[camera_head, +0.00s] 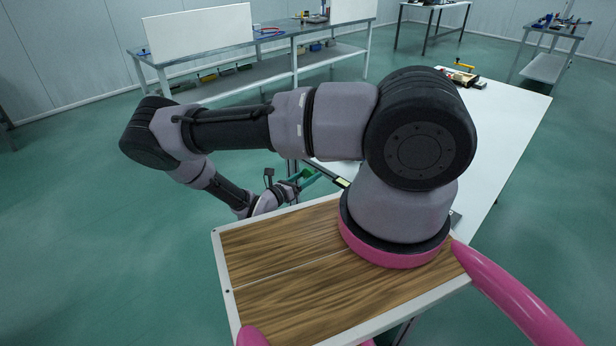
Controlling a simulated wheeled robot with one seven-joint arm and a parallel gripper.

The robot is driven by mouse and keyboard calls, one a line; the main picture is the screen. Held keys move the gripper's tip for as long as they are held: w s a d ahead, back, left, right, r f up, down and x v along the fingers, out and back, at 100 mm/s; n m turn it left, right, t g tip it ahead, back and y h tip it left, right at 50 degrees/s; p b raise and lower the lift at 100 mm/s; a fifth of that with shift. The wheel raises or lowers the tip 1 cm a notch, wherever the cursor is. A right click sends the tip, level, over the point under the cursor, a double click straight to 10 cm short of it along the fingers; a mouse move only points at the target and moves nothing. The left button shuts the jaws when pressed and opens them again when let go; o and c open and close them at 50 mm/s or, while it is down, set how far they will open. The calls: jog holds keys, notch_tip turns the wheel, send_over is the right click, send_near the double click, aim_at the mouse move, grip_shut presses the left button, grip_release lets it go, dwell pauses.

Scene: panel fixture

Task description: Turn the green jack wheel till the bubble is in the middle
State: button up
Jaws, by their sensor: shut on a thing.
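My gripper (308,181) is small in the head view, at the near left edge of the white table, beyond the wooden board. It is shut on the green jack wheel (306,173), of which only a small green part shows between the fingers. Just right of it, a dark bar carries a small yellow-green patch (342,183) that looks like the level's vial. The bubble is too small to make out. My arm hides much of the fixture.
The white table (500,125) runs away to the right, mostly bare. A yellow-handled tool (463,70) lies at its far end. A grey workbench (290,45) with white panels stands at the back left. The green floor on the left is clear.

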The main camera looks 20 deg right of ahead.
jog(key=shift+w+n, duration=0.1)
jog(key=shift+n, duration=1.6)
jog(key=o, duration=1.4)
jog(key=shift+c, duration=0.2)
jog(key=shift+a, duration=0.15)
jog(key=v, duration=1)
jog(key=shift+s+a, duration=0.2)
jog(key=shift+a, duration=0.05)
